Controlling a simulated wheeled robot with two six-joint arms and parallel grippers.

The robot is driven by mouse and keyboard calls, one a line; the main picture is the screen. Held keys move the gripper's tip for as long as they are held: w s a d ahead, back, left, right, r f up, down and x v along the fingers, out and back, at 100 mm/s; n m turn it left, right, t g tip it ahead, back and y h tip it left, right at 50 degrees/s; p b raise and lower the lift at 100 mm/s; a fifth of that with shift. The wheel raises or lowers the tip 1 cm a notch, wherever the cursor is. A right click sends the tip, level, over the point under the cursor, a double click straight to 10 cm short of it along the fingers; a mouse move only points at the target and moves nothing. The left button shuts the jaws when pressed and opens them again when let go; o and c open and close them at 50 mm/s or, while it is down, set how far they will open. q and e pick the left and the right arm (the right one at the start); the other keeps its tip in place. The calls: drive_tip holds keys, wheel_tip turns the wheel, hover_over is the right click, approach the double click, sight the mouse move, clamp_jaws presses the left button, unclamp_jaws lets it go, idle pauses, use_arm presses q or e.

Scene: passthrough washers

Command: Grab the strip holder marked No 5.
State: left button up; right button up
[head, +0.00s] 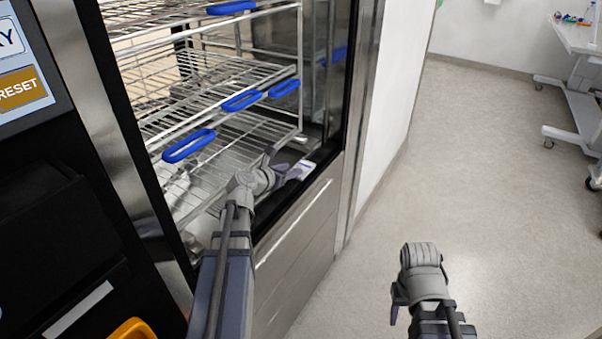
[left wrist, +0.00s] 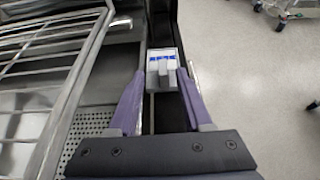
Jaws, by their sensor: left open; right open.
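A small pale strip holder (left wrist: 162,58) with a blue-marked label and a grey raised tab shows in the left wrist view. It is by the dark sill of the washer opening. Its number is too small to read. In the head view a small pale piece (head: 303,168) at the left gripper's tip seems to be the same holder. My left gripper (left wrist: 161,78) is open, its purple fingers on either side of the holder's near end; I cannot tell whether they touch it. My right gripper (head: 396,302) is open and away over the floor, largely hidden by its wrist.
The open washer holds wire racks (head: 225,80) with blue handles (head: 188,146) just left of my left arm. Its steel front panel (head: 295,245) is below the opening. A white wheeled table (head: 580,35) stands far right. The floor (head: 480,170) between is clear.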

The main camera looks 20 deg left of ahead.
sight(295, 167)
use_arm(q)
drive_tip(key=shift+b+x, duration=0.95)
drive_tip(key=shift+x, duration=1.7)
drive_tip(key=shift+d+r, duration=0.15)
drive_tip(key=shift+r, duration=0.05)
clamp_jaws()
